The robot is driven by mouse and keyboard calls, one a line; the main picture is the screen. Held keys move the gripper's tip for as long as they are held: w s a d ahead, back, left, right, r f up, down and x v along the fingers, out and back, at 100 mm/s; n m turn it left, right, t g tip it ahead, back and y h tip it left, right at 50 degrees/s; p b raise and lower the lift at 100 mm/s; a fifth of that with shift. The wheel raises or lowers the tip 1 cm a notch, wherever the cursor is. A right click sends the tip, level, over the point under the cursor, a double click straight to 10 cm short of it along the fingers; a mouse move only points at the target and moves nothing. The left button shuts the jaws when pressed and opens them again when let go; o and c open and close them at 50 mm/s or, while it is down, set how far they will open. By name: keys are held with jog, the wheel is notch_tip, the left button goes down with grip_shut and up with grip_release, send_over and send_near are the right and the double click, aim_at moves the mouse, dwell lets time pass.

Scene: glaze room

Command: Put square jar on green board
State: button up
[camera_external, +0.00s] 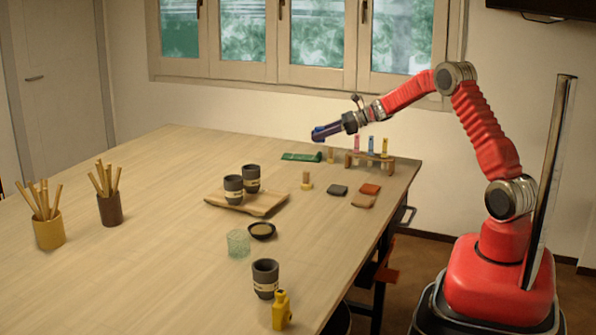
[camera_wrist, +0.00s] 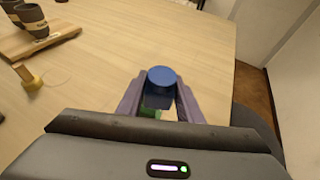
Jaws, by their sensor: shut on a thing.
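My gripper (camera_external: 322,133) is shut on the square jar (camera_wrist: 158,98), which has a round blue lid and a dark blue body. In the external view the jar (camera_external: 319,134) shows as a small blue shape at the gripper's tip, in the air above the table. The green board (camera_external: 299,156) lies flat near the far edge of the table, a little below and left of the gripper. In the wrist view a bit of green board (camera_wrist: 150,113) shows below the jar; the rest is hidden by the jar and gripper.
A wooden rack (camera_external: 370,162) with coloured tubes stands right of the green board, with a small wooden peg (camera_external: 331,156) between them. Flat tiles (camera_external: 338,190) and another peg (camera_external: 306,182) lie nearer. A wooden board (camera_external: 265,206) holds two dark cups.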

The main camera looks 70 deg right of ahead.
aim_at(321, 142)
jog(key=shift+f, duration=1.8)
jog(key=shift+f, duration=0.1)
jog(key=o, duration=1.2)
jog(key=shift+s+d, duration=0.1)
jog(key=shift+s, duration=0.05)
jog(key=v, duration=1.1)
jog(key=shift+s+d+r, duration=0.15)
jog(key=shift+s+r, duration=0.1)
jog(key=shift+r, duration=0.05)
